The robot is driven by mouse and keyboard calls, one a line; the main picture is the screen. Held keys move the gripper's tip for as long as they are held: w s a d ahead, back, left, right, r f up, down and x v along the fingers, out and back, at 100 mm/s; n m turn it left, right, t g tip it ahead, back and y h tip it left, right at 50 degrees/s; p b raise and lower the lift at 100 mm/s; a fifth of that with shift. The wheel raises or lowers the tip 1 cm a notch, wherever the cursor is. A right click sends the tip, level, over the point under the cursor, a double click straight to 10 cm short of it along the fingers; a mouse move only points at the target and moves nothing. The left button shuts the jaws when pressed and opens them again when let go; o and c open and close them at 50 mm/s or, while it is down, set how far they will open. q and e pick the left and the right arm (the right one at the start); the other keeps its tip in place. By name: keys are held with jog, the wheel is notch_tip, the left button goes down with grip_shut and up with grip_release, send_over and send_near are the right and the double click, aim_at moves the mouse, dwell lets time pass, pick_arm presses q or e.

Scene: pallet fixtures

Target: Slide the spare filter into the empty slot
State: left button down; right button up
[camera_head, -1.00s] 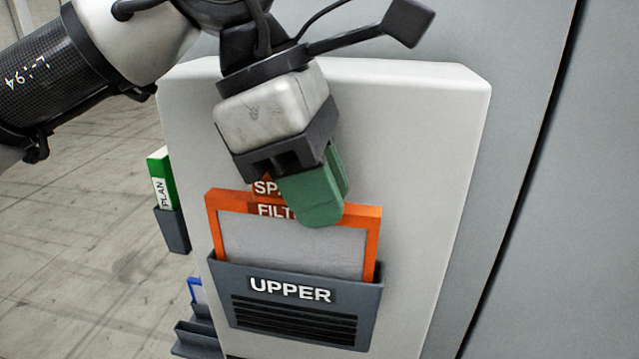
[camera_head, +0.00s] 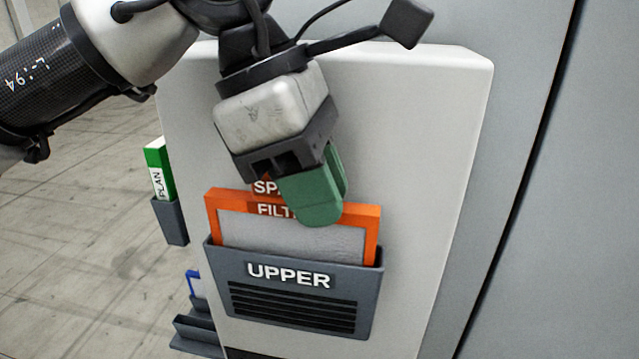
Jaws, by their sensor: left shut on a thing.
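The spare filter (camera_head: 228,229) has an orange frame, a grey panel and a partly hidden label at its top. Its lower part is inside the grey slot marked UPPER (camera_head: 290,276) on the front of the white cabinet. The orange top and a strip of the panel stand above the slot's rim. My left gripper (camera_head: 312,205), with green fingers, is shut on the filter's top edge and covers part of the label. My right gripper is not in view.
A green-and-white PLAN item (camera_head: 158,172) sits in a grey holder (camera_head: 171,221) on the cabinet's left side. Lower left are more grey holders (camera_head: 195,330) and a blue-edged item (camera_head: 194,284). The white cabinet (camera_head: 425,160) is bare right of the slot.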

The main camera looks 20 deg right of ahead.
pick_arm(q)
jog(key=c, duration=0.9)
grip_release()
jog(key=shift+a, duration=0.1)
jog(key=shift+c, duration=0.2)
jog(key=shift+w, duration=0.1)
jog(key=shift+r, duration=0.3)
jog(key=b+v, duration=0.1)
jog(key=v, duration=0.9)
jog(key=shift+w+a, duration=0.15)
